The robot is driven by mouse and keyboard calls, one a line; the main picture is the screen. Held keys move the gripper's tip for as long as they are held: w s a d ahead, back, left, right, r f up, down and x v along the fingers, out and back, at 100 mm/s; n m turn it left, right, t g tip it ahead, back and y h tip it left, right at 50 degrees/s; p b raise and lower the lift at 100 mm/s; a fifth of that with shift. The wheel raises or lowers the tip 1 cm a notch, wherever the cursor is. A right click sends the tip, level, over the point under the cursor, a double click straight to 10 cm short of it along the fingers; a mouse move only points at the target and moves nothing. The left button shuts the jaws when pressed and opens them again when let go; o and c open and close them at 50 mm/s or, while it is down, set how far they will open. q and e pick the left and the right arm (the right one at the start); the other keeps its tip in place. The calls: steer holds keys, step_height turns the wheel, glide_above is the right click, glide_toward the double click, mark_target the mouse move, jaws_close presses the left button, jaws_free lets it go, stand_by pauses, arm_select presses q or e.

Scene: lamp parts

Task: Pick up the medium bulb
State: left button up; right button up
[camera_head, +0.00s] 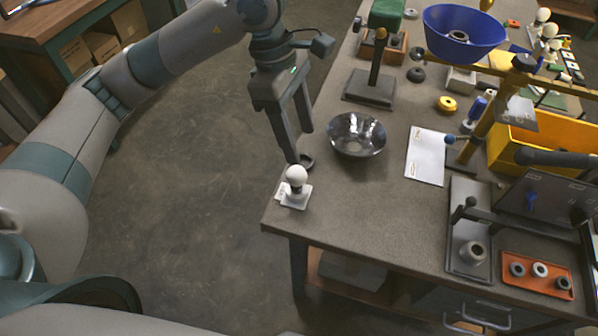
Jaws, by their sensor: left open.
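A round white bulb (296,176) stands upright on a small white square base (294,197) near the front left corner of the table. I take it for the medium bulb. My left gripper (300,146) is open and empty, pointing down just above and behind this bulb at the table's left edge. Its near fingertip is close to the top of the bulb; I cannot tell whether they touch. Other white bulbs (549,31) stand at the far right. My right gripper does not show.
A dark ring (306,160) lies just behind the bulb. A blue bowl (463,31), yellow bin (540,140) and orange tray (537,273) crowd the right. The table's front middle is clear.

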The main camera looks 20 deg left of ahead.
mark_target(294, 170)
arm_select(q)
steer(key=a, duration=0.1)
steer(key=w+a+y, duration=0.1)
steer(key=a, duration=0.1)
steer(key=shift+w+a+r+t+y, duration=0.2)
steer(key=shift+w+r+t+y, duration=0.1)
steer(key=shift+w+r+t, duration=0.1)
steer(key=shift+f, duration=0.1)
steer(key=f+p, duration=0.1)
steer(key=f, duration=0.2)
steer(key=d+f+p, duration=0.1)
steer(key=f+p, duration=0.1)
steer(key=f, duration=0.2)
steer(key=f+p, duration=0.1)
steer(key=f, duration=0.2)
steer(key=shift+s+d+f, duration=0.1)
steer(key=shift+d+f, duration=0.1)
steer(key=shift+f, duration=0.05)
steer(key=shift+d+f+p, duration=0.1)
steer(key=shift+f+p, duration=0.2)
steer(key=shift+f, duration=0.45)
